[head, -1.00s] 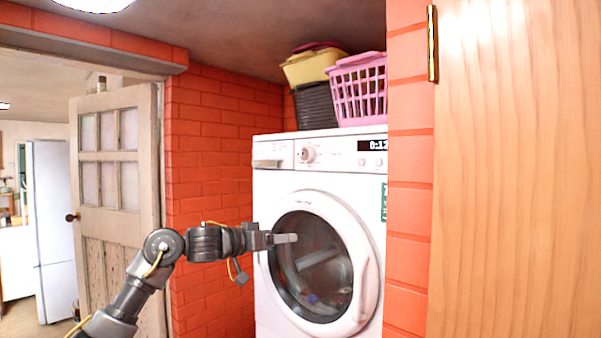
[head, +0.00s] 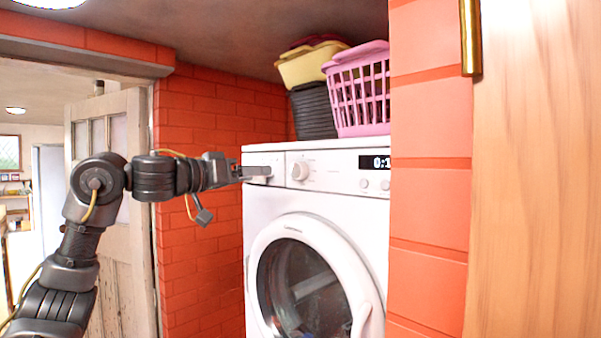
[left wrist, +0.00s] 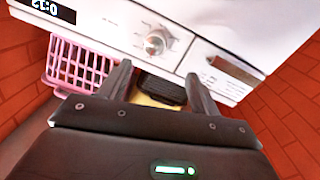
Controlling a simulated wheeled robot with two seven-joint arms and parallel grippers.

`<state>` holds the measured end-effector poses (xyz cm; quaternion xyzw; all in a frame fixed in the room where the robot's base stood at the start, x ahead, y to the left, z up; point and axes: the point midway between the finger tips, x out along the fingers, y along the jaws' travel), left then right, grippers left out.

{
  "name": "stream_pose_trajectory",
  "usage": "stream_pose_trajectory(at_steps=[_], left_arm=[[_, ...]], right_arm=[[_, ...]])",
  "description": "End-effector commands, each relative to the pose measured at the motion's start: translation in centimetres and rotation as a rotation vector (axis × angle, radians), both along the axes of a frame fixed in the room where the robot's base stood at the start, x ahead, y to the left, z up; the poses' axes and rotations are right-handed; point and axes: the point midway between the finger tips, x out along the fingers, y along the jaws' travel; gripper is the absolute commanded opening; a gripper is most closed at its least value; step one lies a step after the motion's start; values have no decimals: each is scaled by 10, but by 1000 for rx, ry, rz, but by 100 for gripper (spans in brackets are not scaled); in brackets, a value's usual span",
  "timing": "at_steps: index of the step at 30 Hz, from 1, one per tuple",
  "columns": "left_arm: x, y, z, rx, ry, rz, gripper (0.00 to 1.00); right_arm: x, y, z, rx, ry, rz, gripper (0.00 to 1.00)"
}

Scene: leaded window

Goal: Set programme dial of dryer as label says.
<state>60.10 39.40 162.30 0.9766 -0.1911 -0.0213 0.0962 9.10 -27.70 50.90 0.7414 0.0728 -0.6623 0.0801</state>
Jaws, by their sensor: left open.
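The white dryer (head: 262,210) stands in a brick alcove. Its round programme dial (head: 300,171) is on the front panel, left of the display (head: 376,162). In the left wrist view the dial (left wrist: 156,42) shows upside down, beyond and between my fingers; its markings are too small to read. My left gripper (head: 257,172) is open and empty, at panel height left of the dial and apart from it. It also shows in the left wrist view (left wrist: 160,82). A green label seen earlier on the dryer's right side is out of sight now. My right gripper is not in view.
A pink basket (head: 358,95) and a yellow and dark stack of baskets (head: 313,68) stand on the dryer. An orange brick pier (head: 430,200) and a wooden door (head: 540,180) close off the right. A paned door (head: 120,230) is at left.

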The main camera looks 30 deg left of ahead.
Motion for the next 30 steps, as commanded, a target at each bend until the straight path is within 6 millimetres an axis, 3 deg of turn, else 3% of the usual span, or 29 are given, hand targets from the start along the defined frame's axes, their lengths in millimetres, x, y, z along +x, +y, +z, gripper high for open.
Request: stream_pose_trajectory(at_steps=[5,10,21,30], left_arm=[[12,-12,1,0,2,-17,63],[38,-26,3,-2,7,-24,63],[93,-47,3,-1,2,-18,63],[107,-52,-1,0,2,-17,63]], right_arm=[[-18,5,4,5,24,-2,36],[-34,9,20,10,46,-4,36],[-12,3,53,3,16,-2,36],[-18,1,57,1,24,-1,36]])
